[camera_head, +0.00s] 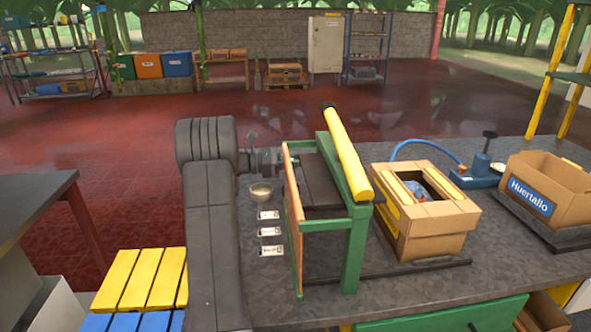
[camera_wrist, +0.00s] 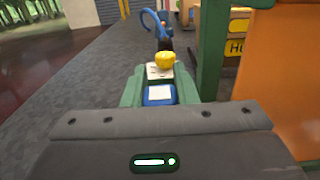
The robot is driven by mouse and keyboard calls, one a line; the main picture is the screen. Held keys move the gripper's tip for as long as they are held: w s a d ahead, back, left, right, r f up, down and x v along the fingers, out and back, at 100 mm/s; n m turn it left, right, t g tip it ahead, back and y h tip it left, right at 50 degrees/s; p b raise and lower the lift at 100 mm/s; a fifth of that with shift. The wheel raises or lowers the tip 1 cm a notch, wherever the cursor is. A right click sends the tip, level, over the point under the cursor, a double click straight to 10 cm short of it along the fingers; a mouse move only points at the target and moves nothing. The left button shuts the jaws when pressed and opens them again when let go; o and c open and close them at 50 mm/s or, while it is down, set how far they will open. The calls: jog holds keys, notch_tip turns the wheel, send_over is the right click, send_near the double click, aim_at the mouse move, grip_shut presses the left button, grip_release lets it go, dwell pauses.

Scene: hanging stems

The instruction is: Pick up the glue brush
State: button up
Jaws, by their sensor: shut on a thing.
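My gripper (camera_head: 275,160) is at the back left of the bench, beside the orange panel of a green frame, which partly hides its tip in the head view. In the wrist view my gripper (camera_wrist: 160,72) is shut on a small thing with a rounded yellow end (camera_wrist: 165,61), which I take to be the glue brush. Its bristles cannot be made out. In the head view the held thing is hidden or too small to tell. A small bowl (camera_head: 262,192) stands on the bench just in front of my gripper.
The green frame with a yellow roller (camera_head: 348,155) stands right of my arm. Several white labels (camera_head: 269,232) lie in a column left of it. A cardboard box (camera_head: 425,212), a blue pump (camera_head: 477,178) and an open carton (camera_head: 552,195) stand to the right.

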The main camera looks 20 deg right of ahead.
notch_tip(320, 180, up, 16)
jog(key=p, duration=0.1)
jog(key=shift+t+p, duration=0.3)
dwell(1.6)
